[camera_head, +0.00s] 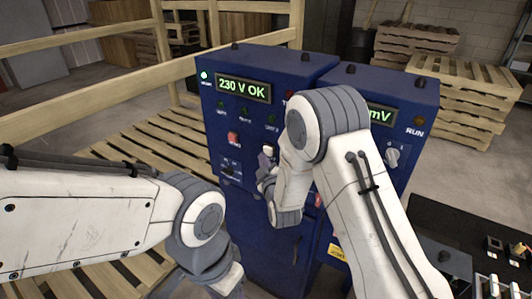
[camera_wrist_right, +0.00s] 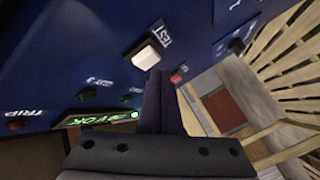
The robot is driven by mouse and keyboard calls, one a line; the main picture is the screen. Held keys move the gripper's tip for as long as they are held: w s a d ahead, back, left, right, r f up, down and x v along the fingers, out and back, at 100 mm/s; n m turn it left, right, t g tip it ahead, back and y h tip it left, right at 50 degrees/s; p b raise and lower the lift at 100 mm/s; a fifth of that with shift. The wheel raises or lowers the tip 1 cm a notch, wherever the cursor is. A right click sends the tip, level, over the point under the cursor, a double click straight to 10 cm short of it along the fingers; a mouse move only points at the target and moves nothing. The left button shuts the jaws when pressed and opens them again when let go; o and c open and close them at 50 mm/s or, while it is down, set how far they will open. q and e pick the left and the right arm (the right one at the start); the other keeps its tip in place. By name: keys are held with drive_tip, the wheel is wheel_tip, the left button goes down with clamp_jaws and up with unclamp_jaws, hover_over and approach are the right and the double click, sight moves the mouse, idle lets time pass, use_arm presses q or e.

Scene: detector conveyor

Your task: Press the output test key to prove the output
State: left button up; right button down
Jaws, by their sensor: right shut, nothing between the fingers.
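The white key marked TEST (camera_wrist_right: 146,54) is on the blue cabinet front, just beyond my right fingertips in the right wrist view. I cannot tell whether they touch it. My right gripper (camera_wrist_right: 158,74) is shut and empty, pointing at the panel. In the head view my right gripper (camera_head: 265,182) is at the front of the left blue cabinet (camera_head: 265,215), partly hidden by its own wrist. The cabinet's display (camera_head: 243,88) reads "230 V OK" in green, with a lit green lamp (camera_head: 204,75) beside it. My left arm is at lower left; its fingers are out of view.
A red button (camera_head: 233,138) sits left of my right gripper. A second blue cabinet (camera_head: 385,80) with a RUN lamp and a rotary knob (camera_head: 392,157) adjoins at right, partly behind my right arm. A wooden rail (camera_head: 75,113) and pallets stand behind. A black bench is at lower right.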

drive_tip(key=shift+w+d+b, duration=0.3)
drive_tip(key=shift+w+d, duration=0.15)
drive_tip(key=shift+w, duration=0.15)
idle(0.7)
drive_tip(key=shift+s, duration=0.1)
idle(0.4)
drive_tip(key=shift+s+a, duration=0.5)
drive_tip(key=shift+s, duration=0.2)
drive_tip(key=shift+b, duration=0.3)
drive_tip(key=shift+s+a+b, duration=0.25)
drive_tip(key=shift+s+a, duration=0.5)
drive_tip(key=shift+s, duration=0.25)
drive_tip(key=shift+s+a+b, duration=0.2)
drive_tip(key=shift+s+a, duration=0.55)
drive_tip(key=shift+s, duration=0.25)
